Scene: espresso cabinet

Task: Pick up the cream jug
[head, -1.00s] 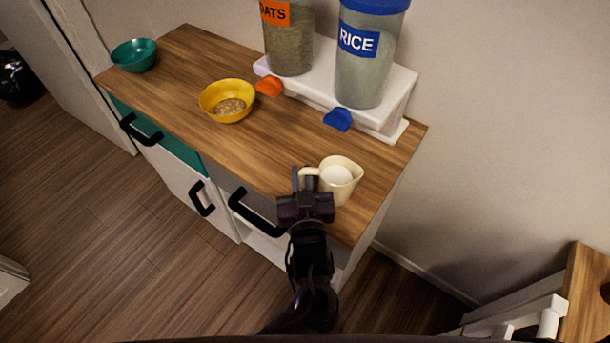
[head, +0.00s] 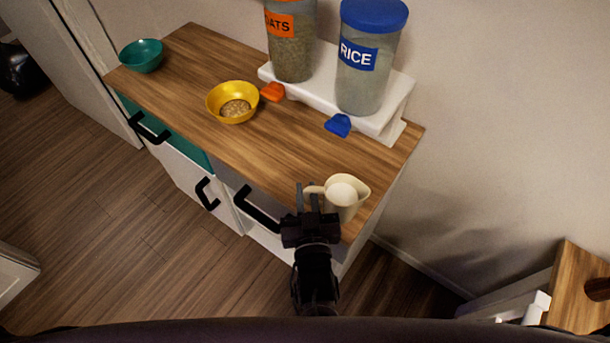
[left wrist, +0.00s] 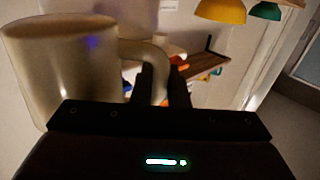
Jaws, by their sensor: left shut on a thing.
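The cream jug (head: 345,206) is a small cream-coloured pitcher with white liquid inside, near the right front corner of the counter in the head view. It is upright, its handle toward the left. My left gripper (head: 308,198) reaches in from the front and is shut on the jug's handle. In the left wrist view the jug (left wrist: 62,75) fills the left side, and its handle runs to the fingers of my left gripper (left wrist: 163,88). I cannot tell whether the jug's base touches the counter. My right gripper is not in view.
On the wooden counter (head: 270,150) stand a yellow bowl (head: 233,88) with grains and a green bowl (head: 141,56). OATS (head: 292,60) and RICE (head: 366,75) dispensers stand on a white base at the back. Black handles (head: 255,207) stick out from the cabinet front.

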